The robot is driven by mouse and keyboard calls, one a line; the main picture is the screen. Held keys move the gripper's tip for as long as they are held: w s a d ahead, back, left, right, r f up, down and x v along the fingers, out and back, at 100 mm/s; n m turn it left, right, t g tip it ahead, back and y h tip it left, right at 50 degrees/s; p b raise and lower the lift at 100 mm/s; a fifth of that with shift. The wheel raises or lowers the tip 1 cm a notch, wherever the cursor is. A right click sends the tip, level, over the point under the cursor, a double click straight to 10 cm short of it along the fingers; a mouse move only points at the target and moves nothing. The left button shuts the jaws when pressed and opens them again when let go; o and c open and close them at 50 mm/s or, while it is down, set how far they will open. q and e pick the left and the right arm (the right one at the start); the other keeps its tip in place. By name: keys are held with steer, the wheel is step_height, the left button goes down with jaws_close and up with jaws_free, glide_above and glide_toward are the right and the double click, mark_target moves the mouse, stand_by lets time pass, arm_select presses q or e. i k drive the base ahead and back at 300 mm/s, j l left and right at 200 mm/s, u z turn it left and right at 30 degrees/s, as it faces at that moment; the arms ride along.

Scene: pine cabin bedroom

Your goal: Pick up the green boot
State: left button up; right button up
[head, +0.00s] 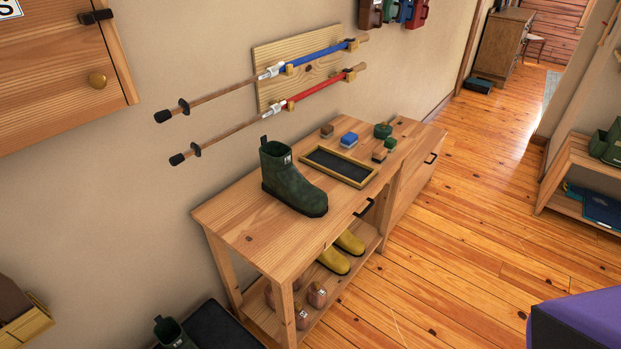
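A green boot (290,182) stands upright on the wooden bench (237,217), with its toe toward the lower right and a small white label on its shaft. Neither of my grippers is in view.
A dark framed tray (340,166) lies right of the bench-top boot, with several small brushes or blocks (349,139) behind it. Yellow boots (334,260) and pinkish shoes (317,294) sit on the lower shelf. Two poles hang on the wall. Floor (430,265) right of the bench is clear.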

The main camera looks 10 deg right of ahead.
mark_target(282, 180)
steer(key=i+l+z, duration=0.1)
steer(key=l, duration=0.25)
steer(key=i+l, duration=0.25)
steer(key=i+l+z, duration=0.15)
steer(key=l, duration=0.3)
